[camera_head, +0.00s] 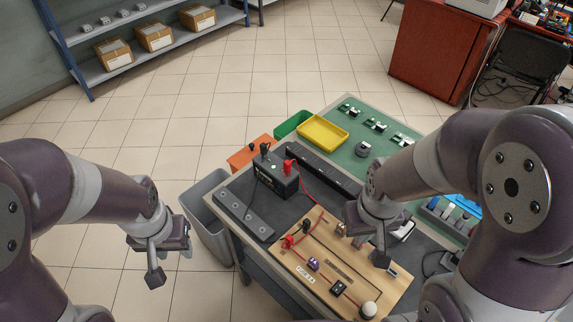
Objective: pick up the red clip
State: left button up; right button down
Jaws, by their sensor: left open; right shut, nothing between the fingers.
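A red clip (289,166) sits on top of a black box (275,178), with a red cable running from it to the right. A smaller red part (288,242) stands on the wooden board (330,275); I cannot tell its exact shape. My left gripper (171,264) is open and empty, out over the floor left of the workbench, apart from the box. My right gripper (381,259) is shut and empty above the right part of the board. My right arm hides part of the bench's right side.
A black clip (265,149) is on the box's back edge. A dark bar (245,214) lies left of the box. Yellow (322,132), green (292,124) and orange (247,153) bins stand behind. A grey bin (207,212) stands left of the bench.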

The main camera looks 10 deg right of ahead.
aim_at(286, 164)
jog(key=i+j+z, duration=0.2)
jog(key=i+j, duration=0.2)
jog(key=j, duration=0.2)
jog(key=i+j+z, duration=0.1)
jog(key=j, duration=0.25)
jog(key=i+j+z, duration=0.1)
jog(key=i+j, duration=0.15)
jog(key=j, duration=0.1)
